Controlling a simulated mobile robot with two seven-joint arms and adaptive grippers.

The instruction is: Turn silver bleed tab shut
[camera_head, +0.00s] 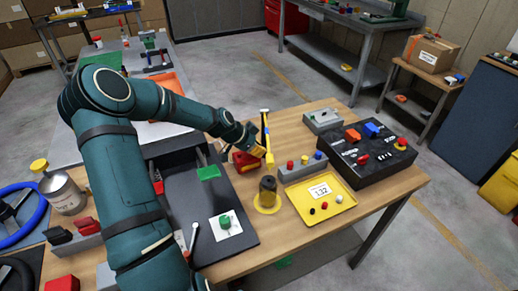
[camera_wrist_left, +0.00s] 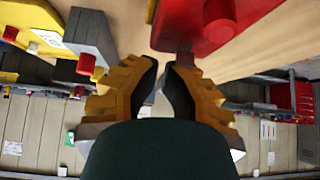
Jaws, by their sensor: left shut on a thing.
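My left gripper (camera_head: 265,150) is over the wooden table, beside a red block-like part (camera_head: 245,162). In the left wrist view the yellow-and-black fingers of my left gripper (camera_wrist_left: 168,68) are nearly together, their tips close below a red body (camera_wrist_left: 215,25). A small grey piece (camera_wrist_left: 185,58) shows right at the fingertips under that red body. It may be the silver bleed tab, but it is too small and covered to be sure. The gripper is shut on it. My right gripper is in neither view.
A grey block with coloured knobs (camera_head: 303,170) and a yellow tray (camera_head: 331,208) stand to the right. A dark cylinder (camera_head: 268,190) stands in front of the gripper. A black panel (camera_head: 372,169) lies farther right. A dark tray (camera_head: 235,240) is at the near left.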

